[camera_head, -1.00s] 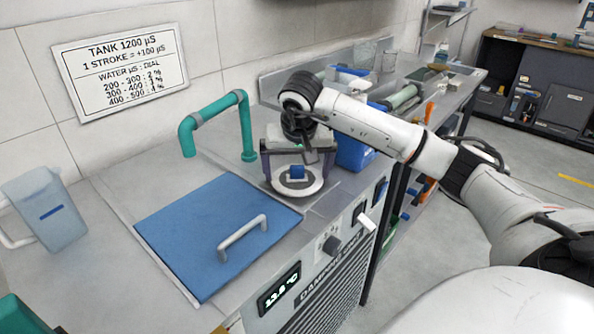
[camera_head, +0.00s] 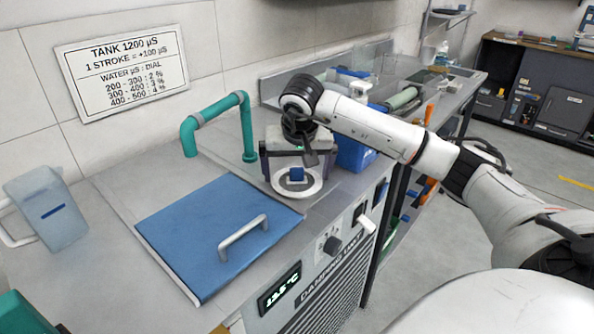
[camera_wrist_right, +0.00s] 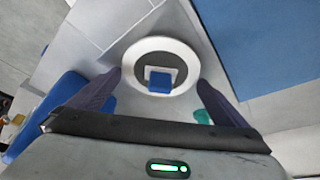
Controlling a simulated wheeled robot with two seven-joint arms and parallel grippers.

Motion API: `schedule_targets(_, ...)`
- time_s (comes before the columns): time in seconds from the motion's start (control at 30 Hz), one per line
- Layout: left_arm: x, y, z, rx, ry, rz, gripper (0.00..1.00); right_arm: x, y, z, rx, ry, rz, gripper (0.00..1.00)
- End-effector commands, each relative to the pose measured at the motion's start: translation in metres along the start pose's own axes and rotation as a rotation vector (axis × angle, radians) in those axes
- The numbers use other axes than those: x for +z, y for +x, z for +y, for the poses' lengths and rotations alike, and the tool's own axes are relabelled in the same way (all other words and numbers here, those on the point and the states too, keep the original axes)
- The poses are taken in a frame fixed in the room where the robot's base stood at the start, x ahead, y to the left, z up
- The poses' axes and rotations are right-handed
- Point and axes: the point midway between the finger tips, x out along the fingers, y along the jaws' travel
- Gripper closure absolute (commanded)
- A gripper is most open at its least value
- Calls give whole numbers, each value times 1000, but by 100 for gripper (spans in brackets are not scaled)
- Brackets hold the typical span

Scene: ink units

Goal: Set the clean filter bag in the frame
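A round white ring (camera_head: 302,190) with a dark centre sits on the counter, right of the blue lid. A small blue block (camera_head: 297,174) stands on a light square piece in its centre; it also shows in the right wrist view (camera_wrist_right: 160,81). I cannot tell whether this ring is the frame, and I see no clear filter bag. My right gripper (camera_head: 296,166) is over the ring. In the right wrist view its purple fingers (camera_wrist_right: 158,78) are wide apart, one on each side of the block, with nothing gripped. My left gripper is out of view.
A blue lid (camera_head: 200,245) with a grey handle covers the unit's top. A teal pipe (camera_head: 248,130) rises behind it, close to my right gripper. A translucent jug (camera_head: 48,215) stands at left. A blue bin (camera_head: 352,150) is just beyond my right gripper.

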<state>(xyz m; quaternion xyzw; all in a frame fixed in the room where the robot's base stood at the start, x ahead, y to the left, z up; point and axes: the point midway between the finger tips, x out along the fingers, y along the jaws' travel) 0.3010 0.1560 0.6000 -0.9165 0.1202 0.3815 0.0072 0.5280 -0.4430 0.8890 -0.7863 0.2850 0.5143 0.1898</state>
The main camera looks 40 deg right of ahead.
Motion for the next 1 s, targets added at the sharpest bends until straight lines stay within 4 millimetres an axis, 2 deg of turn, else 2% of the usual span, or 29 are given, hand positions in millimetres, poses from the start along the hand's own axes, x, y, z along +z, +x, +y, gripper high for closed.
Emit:
schedule_targets(0.03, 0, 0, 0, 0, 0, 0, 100, 10, 9, 1, 11, -3, -27, 0)
schedule_targets(0.17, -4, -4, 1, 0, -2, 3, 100, 5, -2, 0, 10, -3, -27, 0)
schedule_targets(0.27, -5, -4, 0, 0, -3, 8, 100, 3, -20, 0, 8, -4, -21, 0)
schedule_targets(0.5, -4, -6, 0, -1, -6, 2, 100, -1, -78, -1, 5, -3, -13, 0)
schedule_targets(0.7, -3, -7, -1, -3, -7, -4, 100, -2, -112, -1, 6, -2, -13, 0)
schedule_targets(0.83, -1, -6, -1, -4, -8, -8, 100, -1, -123, 0, 7, -3, -12, 0)
schedule_targets(1.0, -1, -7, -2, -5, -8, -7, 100, -1, -127, 0, 7, -3, -13, 0)
